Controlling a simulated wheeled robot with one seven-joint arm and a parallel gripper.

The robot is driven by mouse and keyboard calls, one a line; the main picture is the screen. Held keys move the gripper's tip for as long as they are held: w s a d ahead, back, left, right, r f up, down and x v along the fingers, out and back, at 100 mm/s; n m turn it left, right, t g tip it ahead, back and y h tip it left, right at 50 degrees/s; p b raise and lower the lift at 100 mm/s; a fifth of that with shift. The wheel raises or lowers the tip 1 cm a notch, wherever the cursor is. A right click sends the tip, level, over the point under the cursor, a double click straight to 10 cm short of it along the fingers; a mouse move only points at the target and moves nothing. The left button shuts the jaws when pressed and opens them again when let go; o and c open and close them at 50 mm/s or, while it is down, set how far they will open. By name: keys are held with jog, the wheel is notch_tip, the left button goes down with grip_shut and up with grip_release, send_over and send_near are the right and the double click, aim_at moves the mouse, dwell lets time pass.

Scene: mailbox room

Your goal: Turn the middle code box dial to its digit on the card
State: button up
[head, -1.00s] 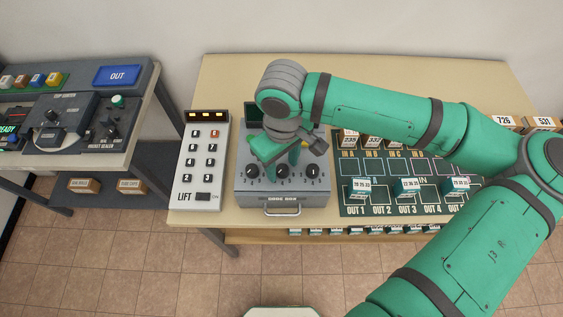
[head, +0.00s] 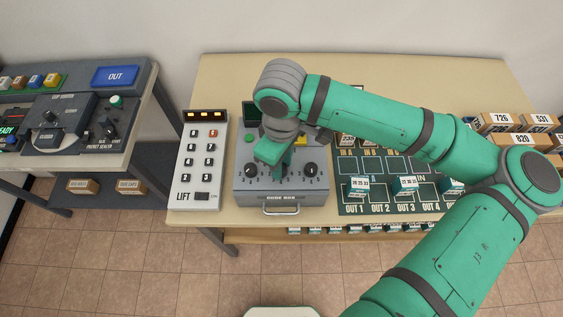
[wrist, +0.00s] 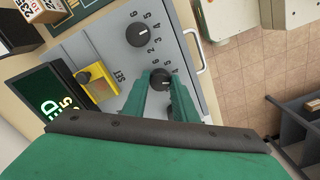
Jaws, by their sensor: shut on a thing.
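The grey code box (head: 240,190) stands on the table with its front handle toward me. Its left dial (head: 250,171) and right dial (head: 310,170) are black knobs ringed by digits. The middle dial (wrist: 161,78) shows in the wrist view between my fingertips; in the head view my gripper (head: 283,173) hides it. My gripper, also in the wrist view (wrist: 161,88), points down and is shut on the middle dial. A dial at one end (wrist: 140,35) is free, with digits beside it. I cannot make out the code card.
A yellow plate with a black knob (wrist: 97,80) lies near the word SET. A dark screen with green characters (wrist: 55,118) is beside it, partly hidden. The lift keypad (head: 203,165) stands left of the box. The dark OUT board (head: 380,208) with small boxes lies right.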

jog(key=shift+a+n, duration=0.2)
jog(key=shift+n, duration=1.9)
jog(key=o, duration=1)
jog(key=shift+o, duration=0.2)
jog(key=shift+r, duration=0.1)
notch_tip(320, 180, up, 11)
jog(key=shift+f, duration=0.2)
jog(key=shift+w, duration=0.1)
